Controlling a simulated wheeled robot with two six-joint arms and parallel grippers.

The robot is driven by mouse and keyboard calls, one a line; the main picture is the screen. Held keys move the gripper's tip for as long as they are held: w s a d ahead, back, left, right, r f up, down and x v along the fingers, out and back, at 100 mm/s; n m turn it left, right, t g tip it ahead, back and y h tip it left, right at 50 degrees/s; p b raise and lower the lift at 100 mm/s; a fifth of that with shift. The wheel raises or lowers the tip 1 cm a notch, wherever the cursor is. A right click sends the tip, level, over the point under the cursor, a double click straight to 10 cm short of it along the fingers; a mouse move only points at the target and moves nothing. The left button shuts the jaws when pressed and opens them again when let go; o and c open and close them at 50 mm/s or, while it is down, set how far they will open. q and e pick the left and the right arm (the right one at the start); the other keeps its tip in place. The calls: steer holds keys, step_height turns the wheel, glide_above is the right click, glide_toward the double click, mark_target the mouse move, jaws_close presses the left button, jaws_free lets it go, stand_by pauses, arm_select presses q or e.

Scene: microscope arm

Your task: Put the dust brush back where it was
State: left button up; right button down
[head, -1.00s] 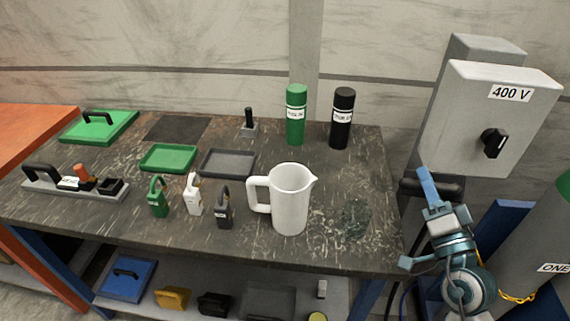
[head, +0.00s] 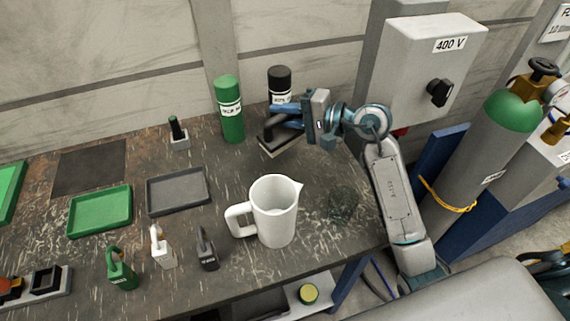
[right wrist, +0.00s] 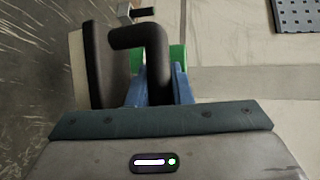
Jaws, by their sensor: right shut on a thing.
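My right gripper (head: 284,116) is shut on the dust brush (head: 277,141), at the back right of the workbench (head: 325,160). The brush has a black bent handle and a pale lower edge. It is close over the bench top, in front of the black bottle; I cannot tell whether it touches the bench. In the right wrist view the brush's black handle (right wrist: 155,62) sits between the blue fingers, with the pale strip facing the bench on the left. My left gripper is out of view.
A black bottle (head: 280,83) and a green bottle (head: 229,110) stand close behind and left of the brush. A white jug (head: 274,213) stands in front. A grey tray (head: 178,191) is farther left.

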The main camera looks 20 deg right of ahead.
mark_target(285, 145)
steer(key=shift+s+d+r+g, duration=0.1)
steer(key=shift+r+g, duration=0.15)
steer(key=shift+g, duration=0.15)
steer(key=shift+d+f, duration=0.1)
steer(key=shift+f, duration=0.05)
steer(key=shift+g, duration=0.3)
step_height(285, 145, down, 9)
steer(key=p, duration=0.3)
steer(key=shift+f, duration=0.35)
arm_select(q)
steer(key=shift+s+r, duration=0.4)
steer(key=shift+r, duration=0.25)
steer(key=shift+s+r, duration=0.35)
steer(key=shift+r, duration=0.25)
arm_select(e)
steer(key=shift+f, duration=0.1)
steer(key=shift+f+b, duration=0.15)
steer(key=shift+b, duration=0.15)
steer(key=c, duration=1.3)
jaws_free()
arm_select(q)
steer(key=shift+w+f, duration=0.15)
